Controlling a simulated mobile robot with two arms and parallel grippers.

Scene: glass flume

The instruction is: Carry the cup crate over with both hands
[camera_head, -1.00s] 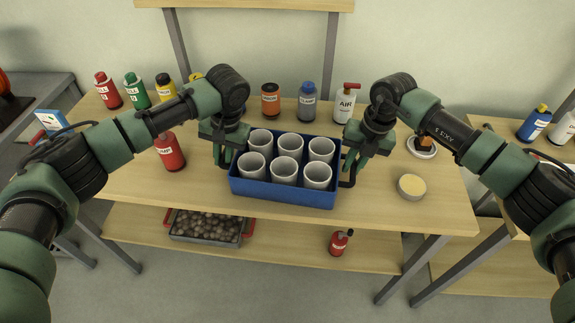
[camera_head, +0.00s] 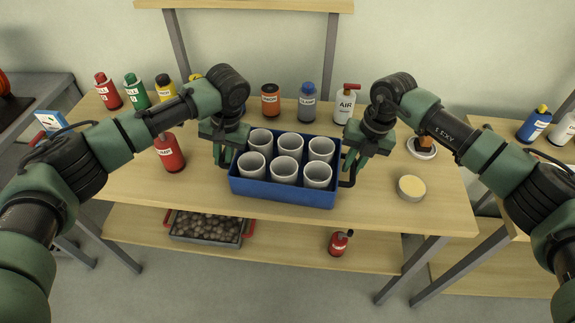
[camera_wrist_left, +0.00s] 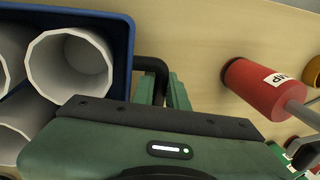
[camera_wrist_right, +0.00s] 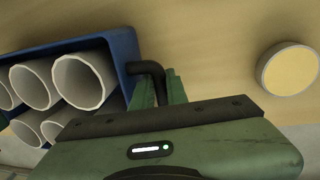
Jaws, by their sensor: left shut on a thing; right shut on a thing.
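The blue cup crate (camera_head: 283,191) is at the front middle of the wooden table, with several white cups (camera_head: 286,169) standing in two rows inside it. A black handle sticks out at each end. My left gripper (camera_head: 222,160) is shut on the crate's left handle, which shows in the left wrist view (camera_wrist_left: 152,68). My right gripper (camera_head: 350,172) is shut on the right handle, which shows in the right wrist view (camera_wrist_right: 150,70). The crate looks level. I cannot tell whether its bottom touches the table.
A red bottle (camera_head: 169,153) stands left of the crate. Several bottles, including an orange one (camera_head: 270,100) and a white AIR bottle (camera_head: 345,103), line the back. A round tin (camera_head: 411,188) sits to the right. A tray (camera_head: 207,228) and a red bottle (camera_head: 340,243) are on the lower shelf.

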